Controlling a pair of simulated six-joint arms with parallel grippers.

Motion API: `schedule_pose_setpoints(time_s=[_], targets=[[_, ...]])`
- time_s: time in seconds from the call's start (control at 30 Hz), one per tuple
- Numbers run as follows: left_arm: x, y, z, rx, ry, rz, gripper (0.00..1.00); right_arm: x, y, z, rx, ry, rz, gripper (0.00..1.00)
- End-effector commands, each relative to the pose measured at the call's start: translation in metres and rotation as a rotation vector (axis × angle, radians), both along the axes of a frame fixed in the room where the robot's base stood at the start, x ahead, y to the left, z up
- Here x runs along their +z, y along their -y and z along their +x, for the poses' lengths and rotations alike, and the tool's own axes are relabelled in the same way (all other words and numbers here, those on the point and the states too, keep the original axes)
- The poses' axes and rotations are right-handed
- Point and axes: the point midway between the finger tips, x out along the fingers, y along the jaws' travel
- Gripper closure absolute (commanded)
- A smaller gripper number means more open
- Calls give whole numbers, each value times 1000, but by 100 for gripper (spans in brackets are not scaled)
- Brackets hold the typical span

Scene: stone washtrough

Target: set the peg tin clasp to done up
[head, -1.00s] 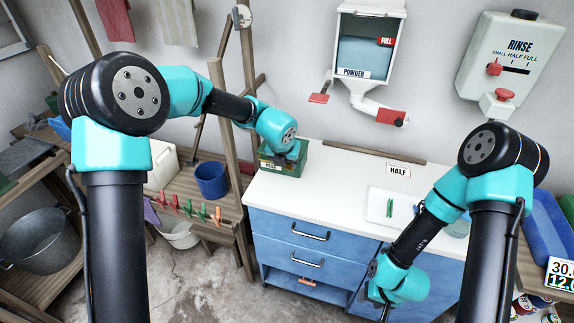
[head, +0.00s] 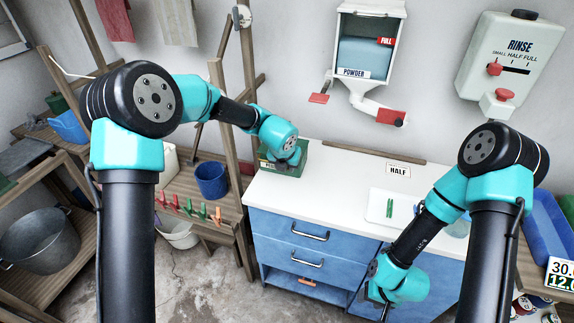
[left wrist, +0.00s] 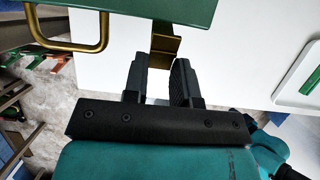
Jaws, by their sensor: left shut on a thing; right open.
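The green peg tin (head: 296,169) stands at the left end of the white worktop, with my left gripper (head: 291,161) over it and hiding part of it. In the left wrist view, the tin's green surface (left wrist: 130,14) crosses the top. The brass clasp (left wrist: 165,42) hangs from its edge, between the fingertips of my left gripper (left wrist: 161,62), which is shut on it. Whether the clasp is fastened I cannot tell. My right gripper (head: 384,308) is open and empty, low in front of the blue cabinet, partly hidden by its own arm.
A white tray (head: 376,209) with green pegs and a HALF card (head: 398,170) are on the worktop. A brass handle (left wrist: 68,45) is left of the clasp. Coloured pegs (head: 187,207) and a blue bucket (head: 211,180) are left. The worktop's middle is clear.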

Motion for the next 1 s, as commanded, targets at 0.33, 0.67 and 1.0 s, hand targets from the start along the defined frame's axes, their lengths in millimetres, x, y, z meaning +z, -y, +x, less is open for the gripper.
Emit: schedule_pose_setpoints(time_s=[0.33, 0.67, 1.0], targets=[[1, 0, 2, 2, -21, 7, 98, 0, 0, 0, 0, 0, 0, 49], [6, 2, 14, 4, -176, 40, 98, 0, 0, 0, 0, 0, 0, 49], [11, 5, 25, 2, -336, 73, 98, 0, 0, 0, 0, 0, 0, 49]])
